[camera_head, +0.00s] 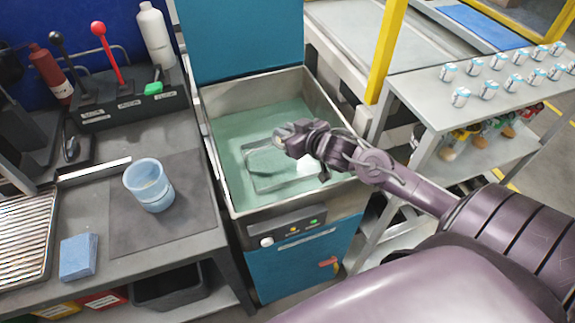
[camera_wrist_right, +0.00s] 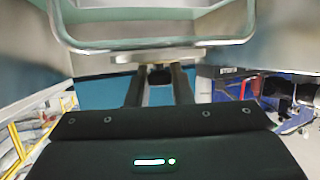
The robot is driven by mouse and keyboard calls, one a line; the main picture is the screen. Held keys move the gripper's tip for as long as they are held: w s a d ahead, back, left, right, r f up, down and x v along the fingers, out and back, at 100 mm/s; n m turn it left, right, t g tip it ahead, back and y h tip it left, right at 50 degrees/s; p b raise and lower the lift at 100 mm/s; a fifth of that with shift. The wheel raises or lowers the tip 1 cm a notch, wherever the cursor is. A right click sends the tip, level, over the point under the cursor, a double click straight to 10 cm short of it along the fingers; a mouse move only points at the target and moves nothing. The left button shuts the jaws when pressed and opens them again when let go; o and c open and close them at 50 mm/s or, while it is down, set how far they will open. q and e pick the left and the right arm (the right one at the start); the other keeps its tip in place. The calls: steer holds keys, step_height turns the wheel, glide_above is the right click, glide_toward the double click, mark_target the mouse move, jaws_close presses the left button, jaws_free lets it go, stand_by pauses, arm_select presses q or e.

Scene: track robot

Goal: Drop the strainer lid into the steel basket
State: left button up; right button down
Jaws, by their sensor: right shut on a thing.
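My right gripper (camera_head: 293,140) is over the open wash tank, shut on a small pale, flat thing (camera_head: 281,133), which looks like the strainer lid. In the right wrist view my gripper's fingers (camera_wrist_right: 158,78) meet the thin edge of this pale thing (camera_wrist_right: 152,57); its full shape is hidden. Below my gripper a grey wire frame (camera_head: 258,186), apparently the steel basket, sits in the tank's green liquid. My wrist partly covers it. A bent metal bar (camera_wrist_right: 150,45) crosses the upper right wrist view. My left gripper is not in view.
The wash tank (camera_head: 217,180) has raised metal walls and an upright teal cover (camera_head: 240,35) behind. A blue cup (camera_head: 149,186) and blue sponge (camera_head: 78,256) are on the left bench. Several cans (camera_head: 460,97) stand on the right table, past a yellow post (camera_head: 385,50).

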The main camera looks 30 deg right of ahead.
steer(key=c, duration=1.2)
jaws_free()
step_height(320, 180, up, 20)
steer(key=p, duration=0.4)
